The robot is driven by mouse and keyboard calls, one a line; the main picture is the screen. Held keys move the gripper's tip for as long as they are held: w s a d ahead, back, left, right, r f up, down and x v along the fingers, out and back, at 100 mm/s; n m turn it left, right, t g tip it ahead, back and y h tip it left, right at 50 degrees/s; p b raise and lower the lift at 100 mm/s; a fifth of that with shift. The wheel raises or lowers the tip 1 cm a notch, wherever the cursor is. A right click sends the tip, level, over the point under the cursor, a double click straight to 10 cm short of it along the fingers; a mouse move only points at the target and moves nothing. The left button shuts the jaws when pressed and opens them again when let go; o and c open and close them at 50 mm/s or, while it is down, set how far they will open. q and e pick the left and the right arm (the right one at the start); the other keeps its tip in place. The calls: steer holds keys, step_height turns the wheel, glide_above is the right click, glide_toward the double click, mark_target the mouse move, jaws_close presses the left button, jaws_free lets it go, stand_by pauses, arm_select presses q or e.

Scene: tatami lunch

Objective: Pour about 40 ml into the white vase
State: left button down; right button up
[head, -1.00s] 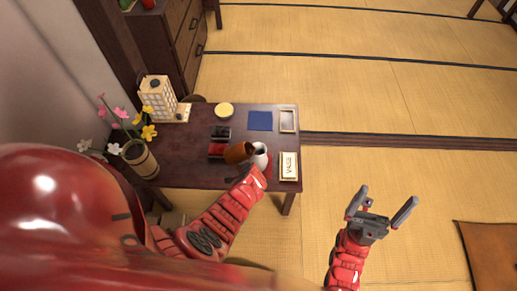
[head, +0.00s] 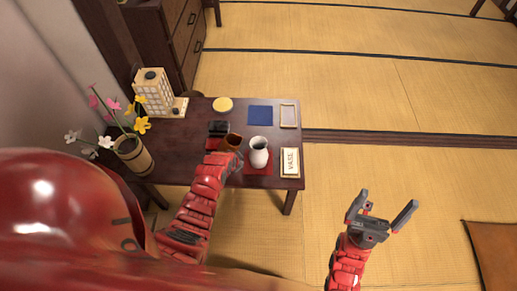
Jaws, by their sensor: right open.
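The white vase (head: 259,150) stands upright on a red mat (head: 262,170) on the dark table. A brown cup (head: 233,140) is just left of the vase, close to upright, with its mouth facing up. My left gripper (head: 234,151) is at the near side of the cup and seems shut on it; its fingers are mostly hidden. A card reading "VASE" (head: 290,162) lies right of the vase. The contents of cup and vase cannot be made out. My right gripper (head: 384,206) is open and empty, out over the tatami to the right of the table.
The table (head: 185,150) also bears a black box (head: 218,128), a blue square (head: 260,115), a small framed tray (head: 289,116), a yellow round item (head: 222,104), a lantern (head: 153,92) and a flower pot (head: 133,155). A chest (head: 180,40) stands behind.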

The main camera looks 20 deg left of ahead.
arm_select(q)
steer(key=b, duration=0.2)
steer(key=f+h+b, duration=0.1)
steer(key=shift+w+a+f+b, duration=0.15)
steer(key=shift+w+a+b, duration=0.15)
steer(key=shift+b, duration=0.1)
steer(key=r+h+b, duration=0.1)
steer(key=b, duration=0.2)
steer(key=t+h+b, duration=0.1)
steer(key=h+b, duration=0.1)
steer(key=b, duration=0.2)
steer(key=shift+w+d+r+m, duration=0.15)
steer(key=shift+d+r+m, duration=0.15)
steer(key=shift+r, duration=0.05)
steer(key=shift+d+r+h+b, duration=0.15)
steer(key=shift+r+h+b, duration=0.15)
steer(key=shift+r+b, duration=0.1)
steer(key=shift+d+r, duration=0.1)
steer(key=shift+r, duration=0.1)
